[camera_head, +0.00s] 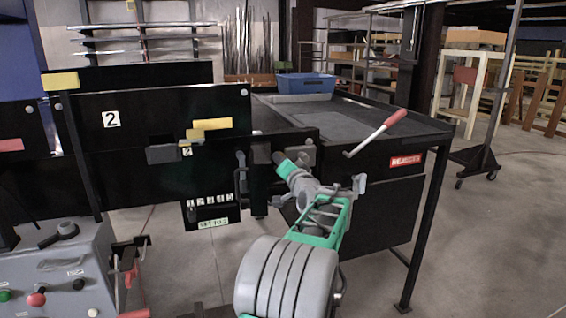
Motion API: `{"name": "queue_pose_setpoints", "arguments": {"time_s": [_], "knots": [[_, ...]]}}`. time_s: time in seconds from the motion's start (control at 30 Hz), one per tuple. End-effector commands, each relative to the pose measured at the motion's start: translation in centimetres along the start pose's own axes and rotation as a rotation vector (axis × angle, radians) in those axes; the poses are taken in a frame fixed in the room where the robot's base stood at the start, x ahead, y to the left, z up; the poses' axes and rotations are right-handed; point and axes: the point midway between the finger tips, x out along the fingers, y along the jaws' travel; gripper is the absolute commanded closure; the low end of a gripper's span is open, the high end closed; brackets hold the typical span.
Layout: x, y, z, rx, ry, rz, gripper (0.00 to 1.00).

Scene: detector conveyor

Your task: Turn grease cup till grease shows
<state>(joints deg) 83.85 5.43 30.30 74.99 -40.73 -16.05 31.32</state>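I cannot pick out the grease cup for certain. A small grey rounded fitting (308,145) sits at the near corner of the black conveyor frame, just past the end of my arm. No grease can be made out at this size. My green and grey arm reaches up from the bottom middle. My gripper (278,158) seems to be at its far end, against the dark bearing area of the frame. Its fingers are dark and mostly hidden, so I cannot see whether they are open, shut or touching anything.
A black table (384,143) with a red REJECTS label stands right of the conveyor, with a red-handled lever (380,130) and a blue bin (305,84) on it. A grey control box (62,272) with buttons stands at lower left.

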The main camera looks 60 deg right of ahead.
Motion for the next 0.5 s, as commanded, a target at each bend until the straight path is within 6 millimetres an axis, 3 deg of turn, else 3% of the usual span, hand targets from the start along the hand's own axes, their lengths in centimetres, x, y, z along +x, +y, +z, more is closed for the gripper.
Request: {"name": "queue_pose_setpoints", "arguments": {"time_s": [0.47,0.5], "knots": [[-0.02,0.27,0.26,0.021,-0.004,0.004,1.00],[-0.02,0.27,0.26,0.021,-0.004,0.004,0.64]]}}
